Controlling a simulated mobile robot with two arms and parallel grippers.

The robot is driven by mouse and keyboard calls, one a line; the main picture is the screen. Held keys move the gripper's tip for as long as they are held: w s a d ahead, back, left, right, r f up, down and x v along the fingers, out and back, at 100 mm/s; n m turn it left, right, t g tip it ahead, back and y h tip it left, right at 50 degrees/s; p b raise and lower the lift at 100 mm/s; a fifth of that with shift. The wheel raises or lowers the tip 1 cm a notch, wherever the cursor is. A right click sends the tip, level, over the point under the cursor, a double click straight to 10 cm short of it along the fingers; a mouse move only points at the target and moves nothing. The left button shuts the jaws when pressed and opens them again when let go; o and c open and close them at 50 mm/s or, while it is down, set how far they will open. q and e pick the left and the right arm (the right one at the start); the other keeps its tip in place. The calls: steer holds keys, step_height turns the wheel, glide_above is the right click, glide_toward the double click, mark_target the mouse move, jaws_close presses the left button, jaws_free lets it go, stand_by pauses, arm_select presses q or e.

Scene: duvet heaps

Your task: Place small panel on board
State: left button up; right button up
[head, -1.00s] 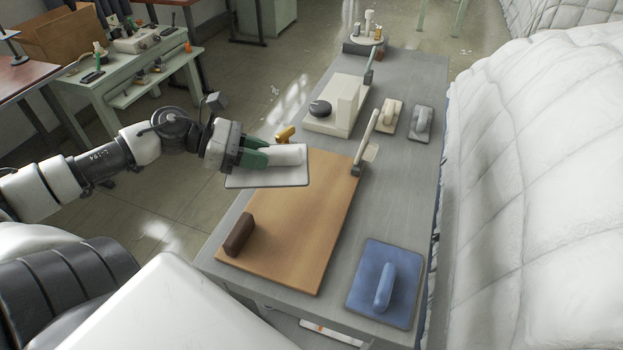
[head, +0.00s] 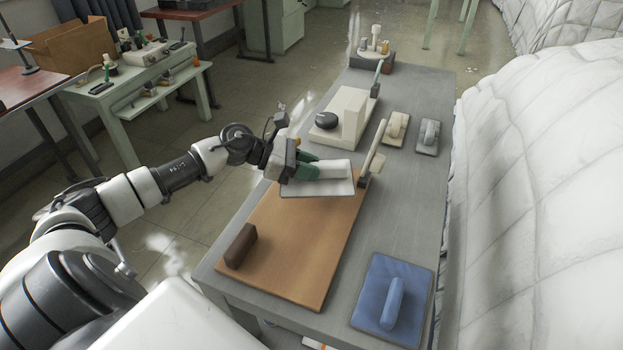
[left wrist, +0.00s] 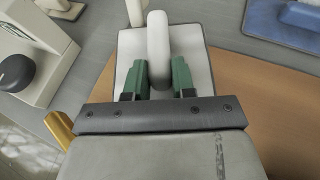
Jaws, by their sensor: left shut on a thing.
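The small panel (head: 318,189) is a thin whitish plate with a raised white handle (head: 333,169) on top. My left gripper (head: 322,171), with green fingers, is shut on that handle. It holds the panel over the far end of the brown wooden board (head: 290,245). In the left wrist view the panel (left wrist: 197,48) lies between the fingers (left wrist: 158,75), with the board (left wrist: 280,115) beyond and below. I cannot tell whether the panel touches the board. The board lies on a grey table and has a dark brown block (head: 241,246) at its near left corner. My right gripper is not in view.
A pale upright lever (head: 375,155) stands just right of the panel. A blue plate with a handle (head: 393,300) lies at the near right. A cream block unit (head: 352,115) and two small handled pieces (head: 396,127) (head: 428,134) stand farther back. White quilted heaps (head: 540,180) border the right.

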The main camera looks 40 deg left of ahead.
arm_select(q)
steer(key=shift+w+d+f, duration=0.2)
steer(key=shift+w+f, duration=0.15)
steer(key=shift+f, duration=0.15)
step_height(320, 180, down, 3)
steer(key=shift+f, duration=0.2)
steer(key=shift+f, duration=0.25)
steer(key=o, duration=0.9)
steer(key=shift+r, duration=0.1)
